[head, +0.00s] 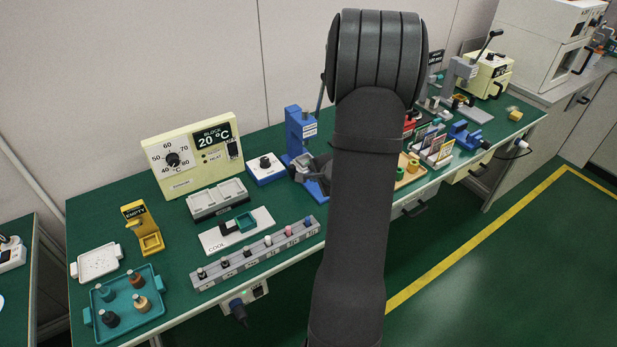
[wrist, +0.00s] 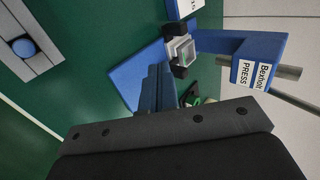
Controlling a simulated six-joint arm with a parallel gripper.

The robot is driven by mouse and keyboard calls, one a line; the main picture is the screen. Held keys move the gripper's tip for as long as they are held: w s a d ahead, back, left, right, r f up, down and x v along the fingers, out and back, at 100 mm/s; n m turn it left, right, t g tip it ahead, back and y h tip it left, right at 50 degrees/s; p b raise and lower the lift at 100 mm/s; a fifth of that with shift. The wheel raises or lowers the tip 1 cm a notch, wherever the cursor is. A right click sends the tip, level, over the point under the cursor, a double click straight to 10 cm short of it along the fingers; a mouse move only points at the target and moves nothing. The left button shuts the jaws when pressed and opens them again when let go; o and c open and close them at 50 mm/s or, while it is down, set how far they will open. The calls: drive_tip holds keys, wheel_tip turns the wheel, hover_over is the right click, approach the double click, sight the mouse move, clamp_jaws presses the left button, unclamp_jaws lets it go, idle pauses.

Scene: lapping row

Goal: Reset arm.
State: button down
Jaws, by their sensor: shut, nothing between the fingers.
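My arm rises through the middle of the head view and hides part of the bench behind it. My gripper (wrist: 158,72) shows in the wrist view with its fingers together and nothing between them. It is over the bench beside the blue press (wrist: 262,52); whether it touches the press's blue base (wrist: 137,72) I cannot tell. The press (head: 296,130) also stands left of my arm in the head view. A small grey holder with dark clamps (wrist: 181,50) sits just past my fingertips in the wrist view.
The green bench (head: 95,212) carries a cream block heater (head: 190,150), a white cooling plate (head: 262,218), a grey rack of several pegs (head: 215,273) and a teal tray (head: 150,313). More fixtures stand right of my arm. The floor at lower right is clear.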

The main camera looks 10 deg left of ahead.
drive_tip(key=shift+s+d+r, duration=0.4)
drive_tip(key=shift+r, duration=0.05)
approach(293, 173)
drive_tip(key=f, duration=0.4)
drive_tip(key=shift+w+a, duration=0.1)
drive_tip(key=shift+w, duration=0.1)
drive_tip(key=shift+w+a, duration=0.8)
drive_tip(key=shift+a, duration=0.05)
drive_tip(key=shift+w+a, duration=0.5)
drive_tip(key=shift+w, duration=0.05)
drive_tip(key=c, duration=2.2)
unclamp_jaws()
